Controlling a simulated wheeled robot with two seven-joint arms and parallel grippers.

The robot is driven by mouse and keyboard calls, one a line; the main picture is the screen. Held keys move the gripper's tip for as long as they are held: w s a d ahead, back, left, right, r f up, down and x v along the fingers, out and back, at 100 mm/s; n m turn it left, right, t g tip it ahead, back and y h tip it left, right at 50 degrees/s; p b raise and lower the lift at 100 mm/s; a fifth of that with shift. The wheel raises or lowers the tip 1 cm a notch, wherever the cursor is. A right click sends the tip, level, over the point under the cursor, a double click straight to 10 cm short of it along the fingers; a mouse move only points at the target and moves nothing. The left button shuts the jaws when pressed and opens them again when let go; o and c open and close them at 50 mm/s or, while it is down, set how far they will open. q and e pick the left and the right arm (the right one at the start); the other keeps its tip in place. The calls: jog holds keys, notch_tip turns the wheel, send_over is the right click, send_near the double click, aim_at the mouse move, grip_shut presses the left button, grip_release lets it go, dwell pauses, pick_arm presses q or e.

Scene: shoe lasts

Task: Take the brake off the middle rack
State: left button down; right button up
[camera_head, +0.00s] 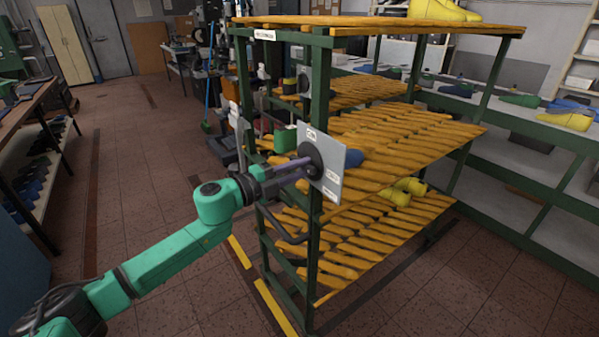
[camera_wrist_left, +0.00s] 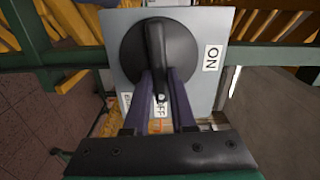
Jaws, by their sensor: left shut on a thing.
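The brake is a round black knob with a raised lever (camera_wrist_left: 156,45) on a grey plate (camera_head: 343,170) fixed to the near post of the green-framed rack with yellow slatted shelves (camera_head: 400,135). In the left wrist view the plate (camera_wrist_left: 120,25) carries an ON label (camera_wrist_left: 212,58) at the right and an OFF label below the knob, partly hidden by the fingers. My left gripper (camera_head: 304,165) reaches the knob from the left. Its purple fingers (camera_wrist_left: 163,88) are shut on the lever, one on each side. The lever's lower end lies between them, toward the OFF label. My right gripper is not in view.
A workbench (camera_head: 22,115) with shelves stands at the left. A long shelf unit (camera_head: 540,140) stands at the right. The tiled floor at the left is clear.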

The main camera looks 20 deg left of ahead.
pick_arm(q)
jog(key=shift+m, duration=0.5)
jog(key=c, duration=0.7)
grip_release()
jog(key=shift+f, duration=0.1)
jog(key=shift+c, duration=0.2)
jog(key=b+v, duration=0.7)
jog(key=v, duration=0.7)
jog(key=shift+s, duration=0.25)
jog(key=shift+a, duration=0.15)
